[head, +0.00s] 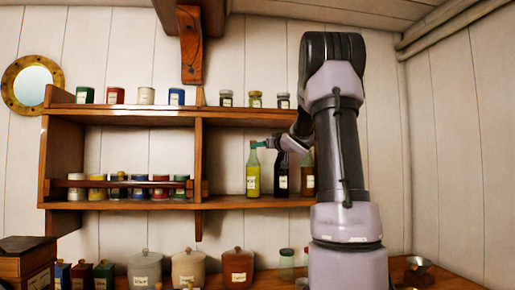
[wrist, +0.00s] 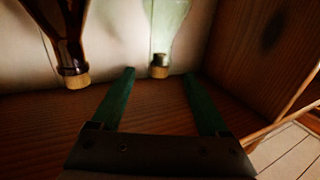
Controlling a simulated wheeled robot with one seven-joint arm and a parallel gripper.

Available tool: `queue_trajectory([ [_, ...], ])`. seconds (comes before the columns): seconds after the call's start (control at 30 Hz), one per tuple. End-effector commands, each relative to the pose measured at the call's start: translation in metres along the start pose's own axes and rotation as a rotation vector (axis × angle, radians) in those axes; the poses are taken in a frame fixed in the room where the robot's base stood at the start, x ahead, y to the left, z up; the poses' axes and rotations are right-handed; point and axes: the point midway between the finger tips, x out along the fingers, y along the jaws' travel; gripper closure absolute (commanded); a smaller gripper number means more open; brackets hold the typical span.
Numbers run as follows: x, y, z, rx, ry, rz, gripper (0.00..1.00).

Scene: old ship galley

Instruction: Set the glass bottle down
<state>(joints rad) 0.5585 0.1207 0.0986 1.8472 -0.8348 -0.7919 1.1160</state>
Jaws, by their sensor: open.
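The glass bottle (head: 253,178), yellow-green with a pale label, stands upright on the lower shelf board (head: 230,203). My gripper (head: 257,145) reaches in from the right at the height of the bottle's top. In the wrist view, which looks upside down, the pale green bottle (wrist: 168,25) shows with its stopper between the tips of my open green fingers (wrist: 158,73). There is a gap on both sides, so the fingers do not grip it. The bottle's lower part is outside the wrist view.
A dark bottle (head: 281,178) stands close on the right, also in the wrist view (wrist: 68,35). A brown bottle (head: 308,178) is partly hidden by my arm. The upper shelf (head: 235,117) with small jars is above. The shelf left of the green bottle is clear.

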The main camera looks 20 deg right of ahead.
Motion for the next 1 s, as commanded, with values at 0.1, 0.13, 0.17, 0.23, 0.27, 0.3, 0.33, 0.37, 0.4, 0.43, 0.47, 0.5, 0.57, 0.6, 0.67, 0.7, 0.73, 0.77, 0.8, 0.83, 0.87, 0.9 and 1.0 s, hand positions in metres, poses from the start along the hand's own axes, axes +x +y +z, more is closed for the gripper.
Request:
queue_trajectory([
  [0.1,-0.010,-0.002,-0.002,0.001,0.000,0.008,0.22],
  [0.13,-0.012,-0.004,-0.003,0.003,-0.001,0.016,0.22],
  [0.17,-0.015,-0.006,-0.005,0.005,-0.002,0.030,0.22],
  [0.23,-0.025,-0.015,-0.011,0.016,-0.010,0.086,0.22],
  [0.27,-0.032,-0.020,-0.013,0.025,-0.018,0.119,0.22],
  [0.3,-0.044,-0.028,-0.015,0.041,-0.034,0.167,0.22],
  [0.33,-0.055,-0.034,-0.015,0.056,-0.053,0.207,0.22],
  [0.37,-0.068,-0.041,-0.012,0.076,-0.078,0.247,0.22],
  [0.4,-0.087,-0.052,-0.006,0.103,-0.119,0.295,0.22],
  [0.43,-0.103,-0.060,0.001,0.128,-0.156,0.327,0.22],
  [0.47,-0.119,-0.070,0.010,0.155,-0.198,0.353,0.22],
  [0.5,-0.142,-0.084,0.024,0.191,-0.260,0.380,0.22],
  [0.57,-0.177,-0.107,0.049,0.249,-0.363,0.399,0.22],
  [0.6,-0.202,-0.125,0.068,0.288,-0.439,0.398,0.22],
  [0.67,-0.238,-0.154,0.095,0.344,-0.551,0.375,0.22],
  [0.7,-0.260,-0.173,0.112,0.378,-0.624,0.350,0.22],
  [0.73,-0.276,-0.187,0.124,0.401,-0.675,0.326,0.22],
  [0.77,-0.291,-0.200,0.134,0.423,-0.722,0.303,0.22],
  [0.8,-0.308,-0.216,0.146,0.447,-0.776,0.269,0.22],
  [0.83,-0.320,-0.226,0.153,0.462,-0.813,0.245,0.22],
  [0.87,-0.329,-0.235,0.160,0.476,-0.843,0.223,0.22],
  [0.9,-0.340,-0.245,0.166,0.490,-0.877,0.197,0.22],
  [1.0,-0.357,-0.261,0.175,0.512,-0.929,0.153,0.22],
])
